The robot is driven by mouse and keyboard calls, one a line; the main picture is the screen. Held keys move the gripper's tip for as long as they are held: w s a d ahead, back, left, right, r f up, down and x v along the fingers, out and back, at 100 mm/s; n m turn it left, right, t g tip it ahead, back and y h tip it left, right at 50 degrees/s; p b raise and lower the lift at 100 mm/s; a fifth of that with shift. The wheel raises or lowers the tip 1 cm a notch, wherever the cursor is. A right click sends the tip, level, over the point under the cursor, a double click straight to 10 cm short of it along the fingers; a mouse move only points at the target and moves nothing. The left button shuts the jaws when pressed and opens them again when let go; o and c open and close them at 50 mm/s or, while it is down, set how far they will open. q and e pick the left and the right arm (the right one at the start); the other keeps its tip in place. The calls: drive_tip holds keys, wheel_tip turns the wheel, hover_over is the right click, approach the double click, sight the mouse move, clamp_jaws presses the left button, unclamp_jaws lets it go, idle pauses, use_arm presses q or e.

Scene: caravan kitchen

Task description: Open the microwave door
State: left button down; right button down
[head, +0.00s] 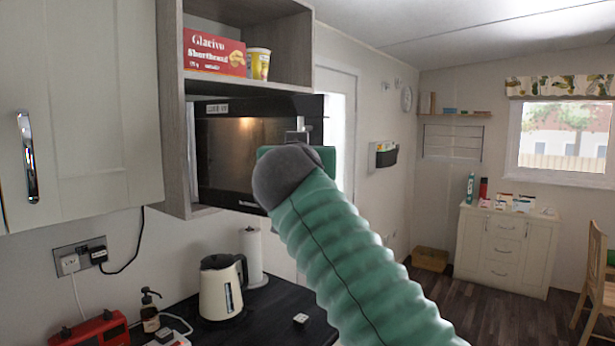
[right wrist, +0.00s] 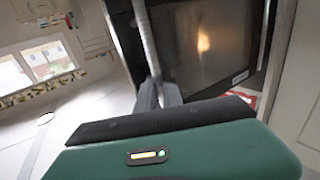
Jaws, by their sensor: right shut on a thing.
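The black microwave (head: 258,105) sits in a grey open wall cabinet in the head view. Its dark glass door (head: 222,160) reflects a warm light and looks shut or nearly so; I cannot tell if there is a small gap. In the right wrist view the door glass (right wrist: 205,40) is close, with the long metal handle (right wrist: 143,30) along its edge. My right gripper (right wrist: 160,93) is shut on this handle. In the head view the right gripper (head: 297,138) is at the microwave's right side, partly hidden by my green arm. My left gripper is out of view.
A red shortbread box (head: 214,53) and a yellow cup (head: 258,64) stand on the shelf above. A kettle (head: 221,288), a paper roll (head: 252,255) and a soap bottle (head: 150,312) stand on the dark counter below. A white cupboard (head: 90,110) is at left.

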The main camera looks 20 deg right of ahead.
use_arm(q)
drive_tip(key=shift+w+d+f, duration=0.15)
use_arm(e)
drive_tip(key=s+a+m+g+h, duration=0.1)
drive_tip(key=s+a+h, duration=0.1)
drive_tip(key=a, duration=0.5)
drive_tip(key=shift+s+a+m, duration=0.2)
drive_tip(key=shift+s+m, duration=0.1)
drive_tip(key=shift+s, duration=0.3)
drive_tip(key=shift+f, duration=0.1)
drive_tip(key=c, duration=1.5)
unclamp_jaws()
drive_tip(key=shift+s+a, duration=0.1)
drive_tip(key=shift+a, duration=0.05)
